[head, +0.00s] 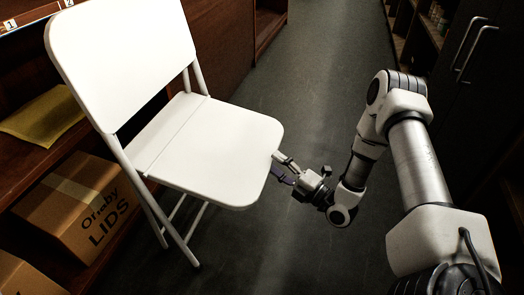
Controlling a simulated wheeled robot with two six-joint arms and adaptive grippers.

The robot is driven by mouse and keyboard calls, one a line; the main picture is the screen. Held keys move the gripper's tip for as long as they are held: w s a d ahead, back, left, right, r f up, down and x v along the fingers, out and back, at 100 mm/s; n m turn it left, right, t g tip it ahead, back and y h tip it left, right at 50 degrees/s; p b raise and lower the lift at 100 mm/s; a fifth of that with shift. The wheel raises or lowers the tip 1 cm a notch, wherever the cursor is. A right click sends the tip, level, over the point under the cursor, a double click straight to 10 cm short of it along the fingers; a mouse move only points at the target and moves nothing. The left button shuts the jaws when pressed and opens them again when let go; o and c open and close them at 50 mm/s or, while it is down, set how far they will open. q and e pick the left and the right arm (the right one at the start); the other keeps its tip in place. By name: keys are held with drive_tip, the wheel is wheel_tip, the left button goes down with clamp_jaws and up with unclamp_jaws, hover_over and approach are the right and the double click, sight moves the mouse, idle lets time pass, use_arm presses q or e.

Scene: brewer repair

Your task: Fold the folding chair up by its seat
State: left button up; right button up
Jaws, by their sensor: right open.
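The white folding chair (120,62) stands unfolded on the dark floor in the head view, left of the middle. Its backrest is at the upper left and its flat seat (215,145) reaches out to the right. My right gripper (280,168) is at the seat's right front edge, with its fingers open. One finger shows near the edge's side and a darker one lies just below it. I cannot tell whether the fingers touch the seat or have its edge between them. My left gripper is not in view.
A wooden shelf at the left holds a cardboard box (85,215) marked LIDS and a yellow envelope (45,117), close behind the chair. A dark cabinet (480,90) with metal handles stands at the right. The floor (290,90) between is clear.

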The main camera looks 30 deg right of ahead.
sight(261, 153)
drive_tip(key=b+x, duration=0.2)
drive_tip(key=x, duration=0.4)
drive_tip(key=shift+w+b, duration=0.1)
drive_tip(key=shift+b, duration=0.2)
clamp_jaws()
